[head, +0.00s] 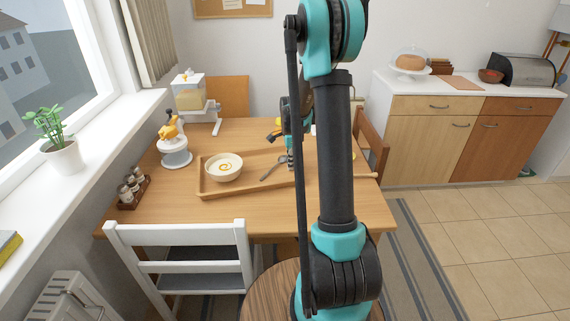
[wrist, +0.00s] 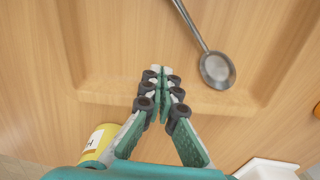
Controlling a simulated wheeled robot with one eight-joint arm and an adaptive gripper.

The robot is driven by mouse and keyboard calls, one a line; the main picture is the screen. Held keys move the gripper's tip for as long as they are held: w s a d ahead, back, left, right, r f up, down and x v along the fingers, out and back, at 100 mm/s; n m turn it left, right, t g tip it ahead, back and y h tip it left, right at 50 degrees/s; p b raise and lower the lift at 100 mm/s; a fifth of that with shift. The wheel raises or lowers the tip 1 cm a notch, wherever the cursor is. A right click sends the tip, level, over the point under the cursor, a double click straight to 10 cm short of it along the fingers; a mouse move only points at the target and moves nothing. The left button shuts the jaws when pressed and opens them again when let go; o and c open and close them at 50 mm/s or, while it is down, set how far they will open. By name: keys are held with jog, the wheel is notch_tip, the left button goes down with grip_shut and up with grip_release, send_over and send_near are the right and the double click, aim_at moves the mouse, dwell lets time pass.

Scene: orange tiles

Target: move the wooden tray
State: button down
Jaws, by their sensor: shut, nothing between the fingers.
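The wooden tray (head: 238,190) lies on the wooden table, its right part hidden behind my arm in the head view. A cream bowl (head: 224,168) with yellowish contents stands in it, and a metal spoon (head: 272,167) lies to the bowl's right. My gripper (head: 291,163) is at the tray's right part, partly covered by my arm. In the wrist view my gripper (wrist: 160,72) is shut and empty, its fingertips over the tray's edge (wrist: 108,92). The spoon (wrist: 217,69) lies to the right of the fingers. I cannot tell whether the fingertips touch the tray.
A yellow labelled container (wrist: 98,143) and a white object (wrist: 267,169) are near my gripper. A white stand with an orange top (head: 175,151), a dispenser (head: 200,105) and a rack of small jars (head: 132,190) stand around the tray. A white chair (head: 180,264) is in front.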

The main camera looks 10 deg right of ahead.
jog(key=shift+d, duration=0.1)
jog(key=shift+s+d, duration=0.1)
jog(key=shift+d, duration=1.2)
jog(key=shift+a, duration=0.1)
